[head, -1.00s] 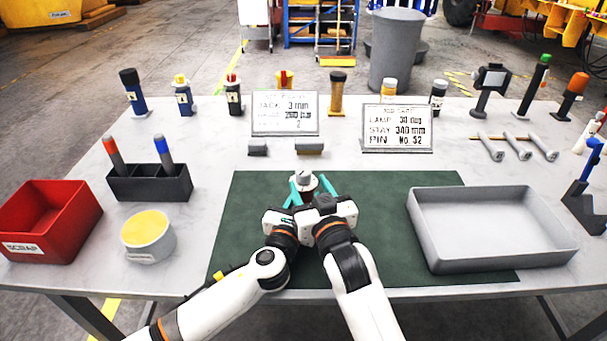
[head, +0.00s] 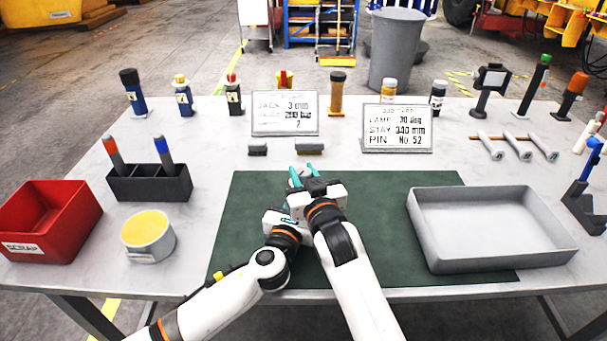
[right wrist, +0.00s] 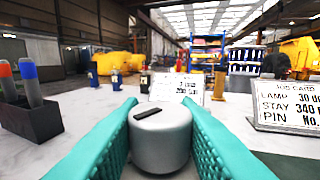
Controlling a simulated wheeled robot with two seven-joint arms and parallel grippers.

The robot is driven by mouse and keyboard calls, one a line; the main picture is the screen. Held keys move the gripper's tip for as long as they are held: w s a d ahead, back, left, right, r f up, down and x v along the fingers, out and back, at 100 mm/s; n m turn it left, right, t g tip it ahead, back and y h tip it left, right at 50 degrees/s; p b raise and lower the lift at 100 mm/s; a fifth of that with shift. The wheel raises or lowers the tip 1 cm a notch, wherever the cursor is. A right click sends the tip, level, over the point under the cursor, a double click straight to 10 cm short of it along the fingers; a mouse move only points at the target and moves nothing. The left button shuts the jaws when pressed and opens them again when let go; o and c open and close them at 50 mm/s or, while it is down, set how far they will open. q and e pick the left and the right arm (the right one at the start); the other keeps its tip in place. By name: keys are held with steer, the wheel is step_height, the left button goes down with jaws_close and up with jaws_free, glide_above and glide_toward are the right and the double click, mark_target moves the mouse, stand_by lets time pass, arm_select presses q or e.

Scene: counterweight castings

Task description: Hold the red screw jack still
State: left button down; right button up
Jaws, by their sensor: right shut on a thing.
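The red screw jack's grey round head (right wrist: 162,135), with a dark bar-like mark on top, shows between the teal fingers in the right wrist view. Its red body is hidden behind my grippers in the head view. My right gripper (head: 305,173) is shut on this head, one finger on each side, above the green mat (head: 390,215). My left gripper (head: 281,222) is low beside it on the left. Its fingertips are hidden behind the right gripper, so I cannot tell whether they touch the jack.
A grey tray (head: 480,262) stands right on the mat's edge. A red scrap bin (head: 75,232), a yellow-topped tin (head: 148,250) and a dark pen holder (head: 150,187) stand left. Two sign cards (head: 285,130) (head: 397,147) stand behind. Bare mat lies between grippers and tray.

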arm_select(q)
steer(key=shift+f, duration=0.1)
arm_select(e)
steer(key=shift+n+y, duration=0.3)
steer(key=n+g+y, duration=0.1)
steer(key=y, duration=0.1)
steer(key=n+g+y, duration=0.1)
steer(key=n+y, duration=0.1)
steer(key=shift+r+g+y, duration=0.1)
steer(key=shift+g+y, duration=0.2)
steer(key=shift+g, duration=0.1)
steer(key=shift+n+g+y, duration=0.5)
steer(key=shift+n+y, duration=0.1)
steer(key=shift+a, duration=0.1)
steer(key=o, duration=1)
